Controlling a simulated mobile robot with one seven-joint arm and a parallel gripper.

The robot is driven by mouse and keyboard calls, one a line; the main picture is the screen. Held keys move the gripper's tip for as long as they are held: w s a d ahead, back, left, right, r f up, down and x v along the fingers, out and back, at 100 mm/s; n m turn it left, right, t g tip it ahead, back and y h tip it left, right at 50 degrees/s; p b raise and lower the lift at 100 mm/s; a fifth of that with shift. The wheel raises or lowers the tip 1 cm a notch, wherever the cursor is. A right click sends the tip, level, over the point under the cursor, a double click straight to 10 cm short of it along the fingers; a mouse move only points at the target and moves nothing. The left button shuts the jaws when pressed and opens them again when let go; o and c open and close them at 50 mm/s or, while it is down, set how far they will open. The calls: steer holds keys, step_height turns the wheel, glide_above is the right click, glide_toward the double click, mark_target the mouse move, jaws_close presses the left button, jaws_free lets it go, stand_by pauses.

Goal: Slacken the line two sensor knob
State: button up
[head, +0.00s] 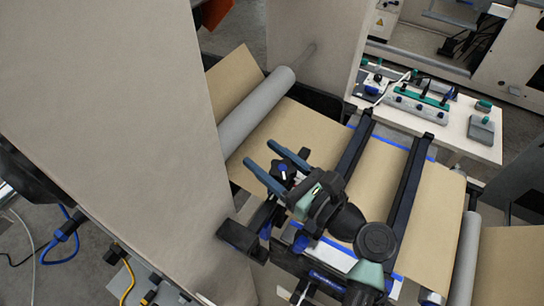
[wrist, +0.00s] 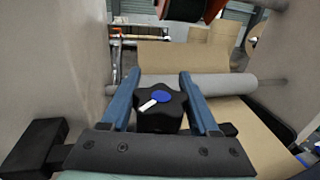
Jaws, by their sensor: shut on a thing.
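The sensor knob (wrist: 172,117) is a black lobed knob with a blue cap and a white pointer mark. In the wrist view it sits between the two blue fingers of my gripper (wrist: 159,76), which are shut on its sides. The fingertips reach past the knob. The white mark points toward the lower left there. In the head view my gripper (head: 259,153) reaches in above the brown web, with the knob (head: 284,172) small and partly hidden between the fingers. Which line the knob belongs to cannot be read.
Brown kraft web (head: 290,133) runs below from a grey roller (head: 255,108). Black rails (head: 403,195) cross it to the right of my gripper. A tall beige panel (head: 130,110) stands close at left. A white table (head: 455,137) with devices stands at back right.

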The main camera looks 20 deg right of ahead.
steer(key=s+n+g+y+b, duration=0.1)
steer(key=n+g+y+b, duration=0.1)
steer(key=n+g+y, duration=0.1)
steer(key=s+a+f+n+g+y+b, duration=0.1)
steer(key=n+g+y+b, duration=0.2)
steer(key=n+g, duration=0.2)
steer(key=s+n+g+y+b, duration=0.1)
steer(key=n+g+y+b, duration=0.1)
steer(key=g, duration=0.7)
steer(key=shift+s+a+f+n+y+b, duration=0.1)
steer(key=shift+s+a+n+y+b, duration=0.2)
steer(key=shift+n, duration=0.35)
steer(key=shift+w+f+n+y+b, duration=0.1)
steer(key=shift+n+b, duration=0.3)
steer(key=shift+n, duration=0.25)
steer(key=shift+s+r+n+g+b, duration=0.2)
steer(key=shift+n+g+b, duration=0.2)
steer(key=shift+g+b, duration=0.3)
steer(key=shift+r, duration=0.1)
steer(key=o, duration=1.1)
steer(key=shift+o, duration=1.3)
steer(key=shift+w+r, duration=0.1)
